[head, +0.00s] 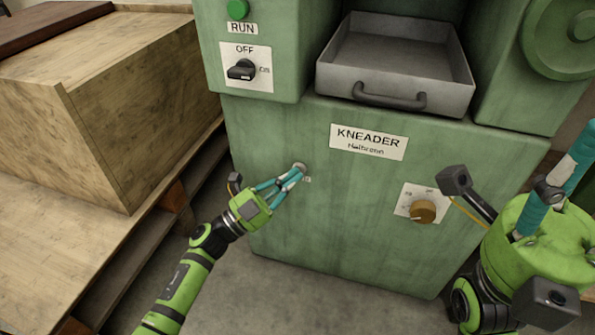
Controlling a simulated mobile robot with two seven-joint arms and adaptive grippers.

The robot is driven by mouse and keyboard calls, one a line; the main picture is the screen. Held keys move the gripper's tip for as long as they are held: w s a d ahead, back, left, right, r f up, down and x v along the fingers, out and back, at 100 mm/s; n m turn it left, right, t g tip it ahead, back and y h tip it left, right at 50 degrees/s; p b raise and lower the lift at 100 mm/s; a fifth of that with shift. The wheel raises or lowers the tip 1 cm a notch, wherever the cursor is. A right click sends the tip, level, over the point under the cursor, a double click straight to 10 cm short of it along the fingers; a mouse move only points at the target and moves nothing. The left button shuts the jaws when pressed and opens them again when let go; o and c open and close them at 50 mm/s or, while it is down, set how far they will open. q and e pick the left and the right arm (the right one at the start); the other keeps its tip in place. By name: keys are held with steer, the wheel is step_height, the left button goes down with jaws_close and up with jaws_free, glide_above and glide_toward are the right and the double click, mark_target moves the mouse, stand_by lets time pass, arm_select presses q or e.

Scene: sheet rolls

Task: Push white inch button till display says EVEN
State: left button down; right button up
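A small pale round button (301,166) sits on the green front panel of the kneader (275,230), left of the nameplate. A tiny label (308,180) beside it is too small to read. My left gripper (296,172) has its teal fingers drawn together, with the tips at the button and partly covering it. I cannot tell whether they press it or only hover close. My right gripper (570,165) is at the right edge, its teal finger pointing up and right; its fingertips are not clearly shown. No display reading EVEN is visible.
A brown knob (423,212) on a white plate is right on the panel, near my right arm. Above are a black OFF/ON switch (241,70), a green RUN button (237,9) and a metal tray (395,60). A wooden crate (145,110) stands left.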

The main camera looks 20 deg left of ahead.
arm_select(q)
steer(key=shift+s, duration=0.1)
steer(key=shift+s+p, duration=0.5)
steer(key=shift+s, duration=0.3)
steer(key=shift+s, duration=0.1)
steer(key=s+p, duration=0.2)
steer(key=s, duration=0.3)
steer(key=shift+a, duration=0.15)
steer(key=shift+w, duration=0.1)
stand_by(0.3)
